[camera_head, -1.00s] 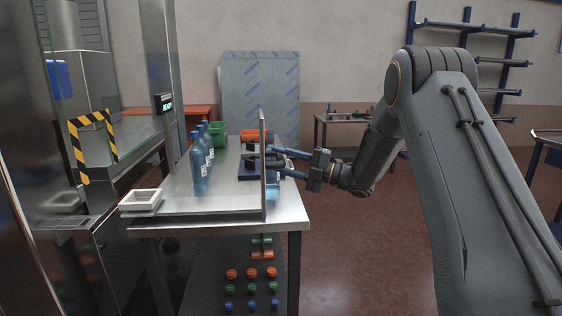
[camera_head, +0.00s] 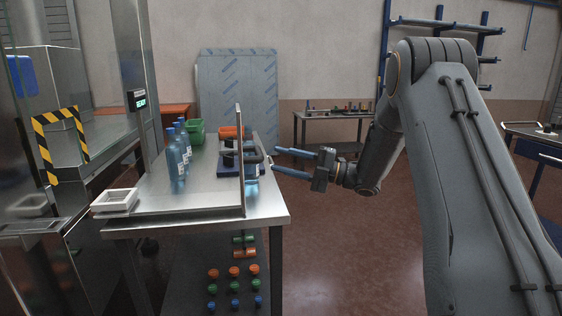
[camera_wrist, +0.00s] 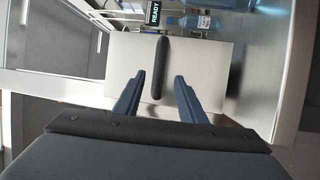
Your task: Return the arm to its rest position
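My gripper (camera_head: 274,159) is on the right side of the steel table, pointing left toward an upright panel (camera_head: 240,160). Its two blue fingers are apart with nothing between them. In the wrist view my gripper (camera_wrist: 159,78) is also open, and a dark bar-shaped handle (camera_wrist: 162,68) on the pale panel shows beyond the fingertips. In the head view the fingertips are just right of the panel, with a small gap. My arm reaches in from the right.
The steel table (camera_head: 200,202) holds several blue bottles (camera_head: 177,160), a green bin (camera_head: 196,132) and a white tray (camera_head: 115,201). A machine reading READY (camera_head: 139,101) stands at left. A back table (camera_head: 335,115) and open floor lie beyond.

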